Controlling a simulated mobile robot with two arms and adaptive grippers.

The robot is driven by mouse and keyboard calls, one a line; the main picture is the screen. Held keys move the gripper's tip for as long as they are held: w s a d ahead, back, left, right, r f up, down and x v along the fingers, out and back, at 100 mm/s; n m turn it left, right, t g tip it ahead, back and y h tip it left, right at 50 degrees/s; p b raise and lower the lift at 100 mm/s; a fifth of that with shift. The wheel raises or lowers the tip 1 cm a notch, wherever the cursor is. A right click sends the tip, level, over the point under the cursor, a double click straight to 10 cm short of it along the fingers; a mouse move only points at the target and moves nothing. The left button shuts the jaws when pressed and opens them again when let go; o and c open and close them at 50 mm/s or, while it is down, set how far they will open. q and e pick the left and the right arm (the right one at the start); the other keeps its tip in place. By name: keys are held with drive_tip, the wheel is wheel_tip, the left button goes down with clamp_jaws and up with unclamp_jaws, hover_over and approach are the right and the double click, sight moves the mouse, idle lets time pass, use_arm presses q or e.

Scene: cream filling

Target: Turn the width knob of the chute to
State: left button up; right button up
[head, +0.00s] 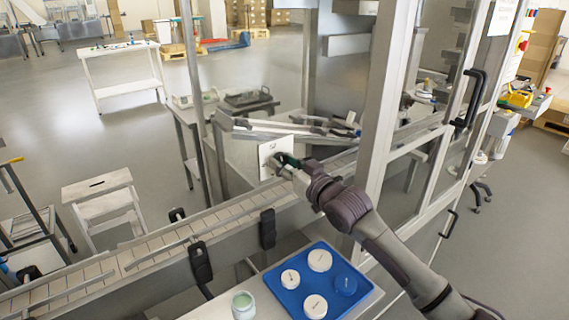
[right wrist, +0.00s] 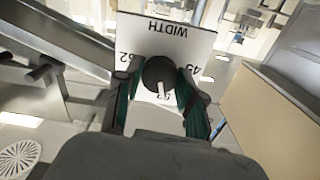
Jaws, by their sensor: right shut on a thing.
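The white plate marked WIDTH (right wrist: 140,32) fills the top middle of the right wrist view, with numbers around a dark round knob (right wrist: 158,72). The knob's white pointer points down in that picture, at a number that looks like 53. A number that looks like 45 is at the right, and another, partly covered, at the left. My right gripper (right wrist: 160,88) is shut on the knob, with a green-padded finger on each side. In the head view the plate (head: 268,149) stands above the conveyor, and my right gripper (head: 284,162) hides the knob. My left gripper is not in view.
The chute rails (head: 290,129) lie behind the plate. The conveyor (head: 150,244) runs to the lower left. A metal frame post (head: 384,110) stands close right of my arm. A blue tray (head: 330,262) with several round lids and a jar (head: 243,305) are in front.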

idle(0.4)
drive_tip(key=o, duration=1.1)
drive_tip(key=shift+o, duration=0.2)
drive_tip(key=v, duration=1.2)
drive_tip(key=shift+f, duration=0.1)
